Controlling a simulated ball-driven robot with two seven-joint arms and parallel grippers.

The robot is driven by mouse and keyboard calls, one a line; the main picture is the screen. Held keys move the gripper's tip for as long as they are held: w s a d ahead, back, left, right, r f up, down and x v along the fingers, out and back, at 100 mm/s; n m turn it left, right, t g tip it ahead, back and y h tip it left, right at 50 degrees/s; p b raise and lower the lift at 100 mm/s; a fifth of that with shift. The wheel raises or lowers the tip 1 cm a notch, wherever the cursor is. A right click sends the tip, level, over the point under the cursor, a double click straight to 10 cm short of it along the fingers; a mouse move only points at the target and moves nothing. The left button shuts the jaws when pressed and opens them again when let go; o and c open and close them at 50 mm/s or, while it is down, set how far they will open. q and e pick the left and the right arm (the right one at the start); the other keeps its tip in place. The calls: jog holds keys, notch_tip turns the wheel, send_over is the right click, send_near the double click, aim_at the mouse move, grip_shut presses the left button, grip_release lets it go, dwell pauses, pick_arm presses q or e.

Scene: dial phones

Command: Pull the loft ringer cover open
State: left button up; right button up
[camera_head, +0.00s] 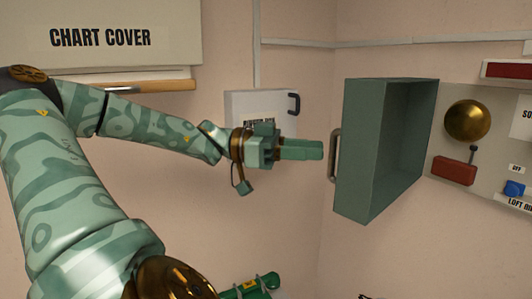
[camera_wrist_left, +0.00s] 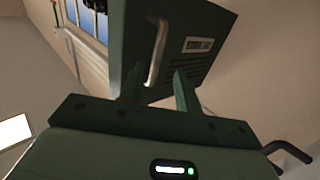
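The loft ringer cover (camera_head: 372,150) is a grey-green open-sided box on the right wall, swung out from the ringer panel (camera_head: 450,110). Its inside faces right and the brass bell (camera_head: 467,121) is exposed. The cover's handle (camera_head: 334,155) is on its left face; it also shows in the left wrist view (camera_wrist_left: 155,52). My left gripper (camera_head: 318,150) points right, its fingertips just short of the handle. In the left wrist view the fingers of the left gripper (camera_wrist_left: 158,84) stand apart, with the handle beyond the gap and nothing visibly held.
A white wall box (camera_head: 258,104) with a dark handle is behind my left gripper. The chart cover (camera_head: 100,35) hangs at upper left. A red block (camera_head: 454,171) and blue knob (camera_head: 514,188) sit on the ringer panel. A green object (camera_head: 250,287) is at the bottom.

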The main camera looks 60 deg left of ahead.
pick_arm(q)
jog(key=b+v, duration=0.3)
jog(key=v, duration=0.9)
jog(key=shift+a+b, duration=0.3)
jog(key=shift+b, duration=0.1)
jog(key=shift+f, duration=0.1)
